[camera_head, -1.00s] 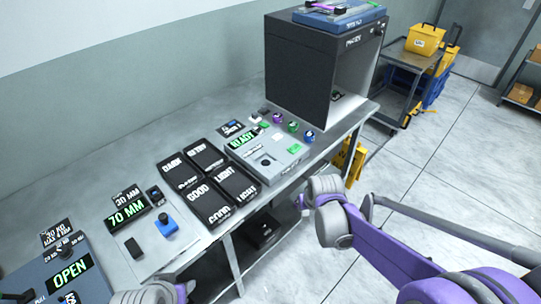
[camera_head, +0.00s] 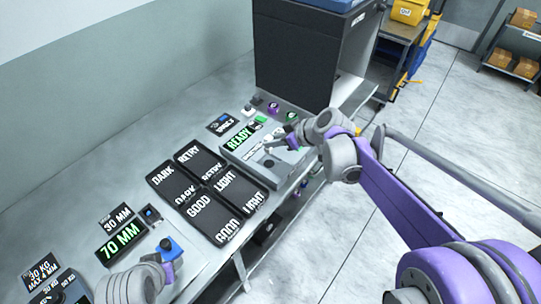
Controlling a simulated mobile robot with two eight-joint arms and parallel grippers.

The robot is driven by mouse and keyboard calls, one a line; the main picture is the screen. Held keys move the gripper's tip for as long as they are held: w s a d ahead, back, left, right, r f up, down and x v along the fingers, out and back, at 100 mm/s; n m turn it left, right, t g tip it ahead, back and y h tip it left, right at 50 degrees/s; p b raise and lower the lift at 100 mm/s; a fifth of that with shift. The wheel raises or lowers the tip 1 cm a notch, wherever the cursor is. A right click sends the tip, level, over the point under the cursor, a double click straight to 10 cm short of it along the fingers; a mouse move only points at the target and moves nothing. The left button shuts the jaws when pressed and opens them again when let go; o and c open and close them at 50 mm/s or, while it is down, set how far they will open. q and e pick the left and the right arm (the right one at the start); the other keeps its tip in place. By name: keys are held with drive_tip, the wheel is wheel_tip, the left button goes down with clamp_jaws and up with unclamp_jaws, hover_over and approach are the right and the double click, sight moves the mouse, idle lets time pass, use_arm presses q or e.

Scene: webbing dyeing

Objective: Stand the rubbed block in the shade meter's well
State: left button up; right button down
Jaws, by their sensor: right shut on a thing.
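The shade meter (camera_head: 287,170) is a grey box on the bench with a green READY display (camera_head: 238,138).
Dark trays marked DARK, RETRY, GOOD and LIGHT (camera_head: 199,206) lie left of the meter. A 70 MM display (camera_head: 121,243) is farther left. A purple-topped pot (camera_head: 273,109) and a green one (camera_head: 291,117) stand behind the meter, near a large dark cabinet (camera_head: 300,60).

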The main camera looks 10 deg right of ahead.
use_arm(q)
drive_tip(key=shift+s+f, duration=0.15)
drive_tip(key=shift+f, duration=0.25)
use_arm(e)
drive_tip(key=shift+f, duration=3)
use_arm(q)
drive_tip(key=shift+f+b, duration=0.15)
drive_tip(key=shift+b, duration=0.2)
use_arm(e)
drive_tip(key=shift+f, duration=0.15)
drive_tip(key=c, duration=0.7)
unclamp_jaws()
drive_tip(key=shift+o, duration=0.2)
